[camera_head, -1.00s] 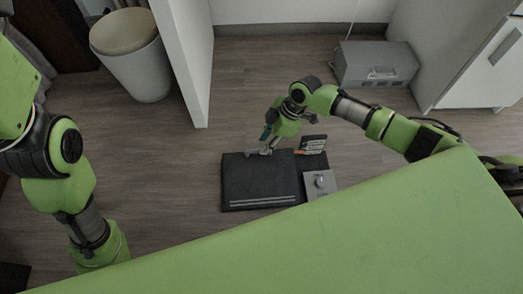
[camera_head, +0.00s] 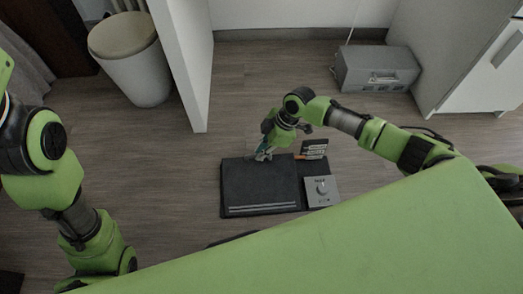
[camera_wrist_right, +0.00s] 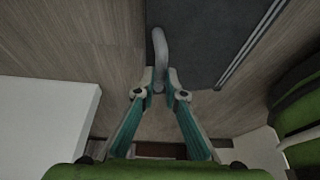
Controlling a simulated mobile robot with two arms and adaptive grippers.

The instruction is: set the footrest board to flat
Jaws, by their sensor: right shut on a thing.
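The footrest board (camera_head: 258,184) is a dark rectangular panel with two pale strips along its near edge. It lies low over the floor and looks close to level; a small tilt cannot be told. My right gripper (camera_head: 262,156) is at its far edge. In the right wrist view the fingers (camera_wrist_right: 159,91) close around the lower end of a grey curved handle (camera_wrist_right: 160,48), beside the dark board (camera_wrist_right: 205,40). My left arm shows at the left, but its gripper is out of view.
A grey panel with a round knob (camera_head: 322,191) and a small upright dark card (camera_head: 314,149) stand right of the board. A white bin (camera_head: 130,60) and white partition (camera_head: 178,60) are at the left. A grey box (camera_head: 376,68) stands back right. Floor between is clear.

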